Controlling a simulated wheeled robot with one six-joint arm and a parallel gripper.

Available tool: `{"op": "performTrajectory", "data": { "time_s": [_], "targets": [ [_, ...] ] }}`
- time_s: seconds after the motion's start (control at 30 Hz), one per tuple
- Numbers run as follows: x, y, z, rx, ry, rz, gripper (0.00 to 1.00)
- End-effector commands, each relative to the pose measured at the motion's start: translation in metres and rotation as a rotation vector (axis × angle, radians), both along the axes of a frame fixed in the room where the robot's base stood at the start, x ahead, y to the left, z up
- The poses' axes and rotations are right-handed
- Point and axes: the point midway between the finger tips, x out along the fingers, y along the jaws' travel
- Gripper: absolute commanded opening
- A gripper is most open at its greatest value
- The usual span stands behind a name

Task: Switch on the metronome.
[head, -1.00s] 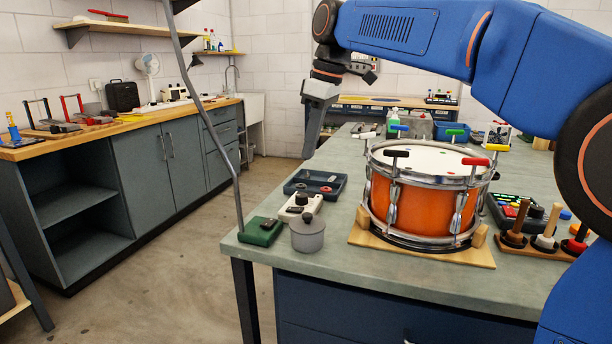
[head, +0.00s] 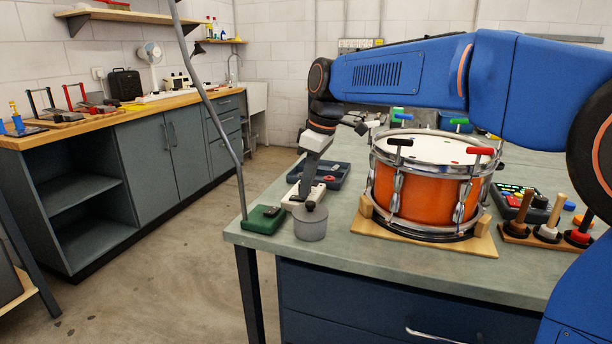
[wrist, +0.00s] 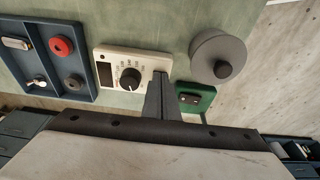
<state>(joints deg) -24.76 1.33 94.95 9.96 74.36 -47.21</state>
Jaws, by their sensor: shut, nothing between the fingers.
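The metronome (wrist: 113,62) is a small white box with a dark window, a black dial (wrist: 130,78) and printed marks around it. In the head view the metronome (head: 292,200) stands near the bench's left edge, partly hidden behind my gripper. My gripper (head: 305,194) points down at it, fingers shut with nothing between them. In the wrist view the gripper's fingertips (wrist: 160,76) lie over the metronome's right end, beside the dial. They hide that end, and I cannot tell whether they touch it.
A grey lidded pot (head: 311,223) and a green lamp base (head: 264,219) stand close by. A dark blue parts tray (head: 330,175) lies behind the metronome. The orange drum (head: 425,202) on its wooden stand is to the right.

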Motion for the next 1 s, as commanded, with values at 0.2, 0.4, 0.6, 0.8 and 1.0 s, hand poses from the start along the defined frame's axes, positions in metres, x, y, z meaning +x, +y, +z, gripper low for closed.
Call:
{"op": "performTrajectory", "data": {
  "time_s": [0.2,0.4,0.6,0.8,1.0],
  "targets": [
    [0.0001,-0.0001,-0.001,0.001,-0.001,0.0,0.0],
    [-0.0005,-0.002,-0.0053,0.0,0.0,-0.001,0.0],
    [-0.0008,-0.0027,-0.008,0.003,-0.001,0.0,0.0],
    [0.0,-0.0008,-0.0068,0.003,-0.001,0.0,0.0],
    [0.0023,0.0054,-0.0037,0.003,-0.001,0.0,0.0]
  ]
}}
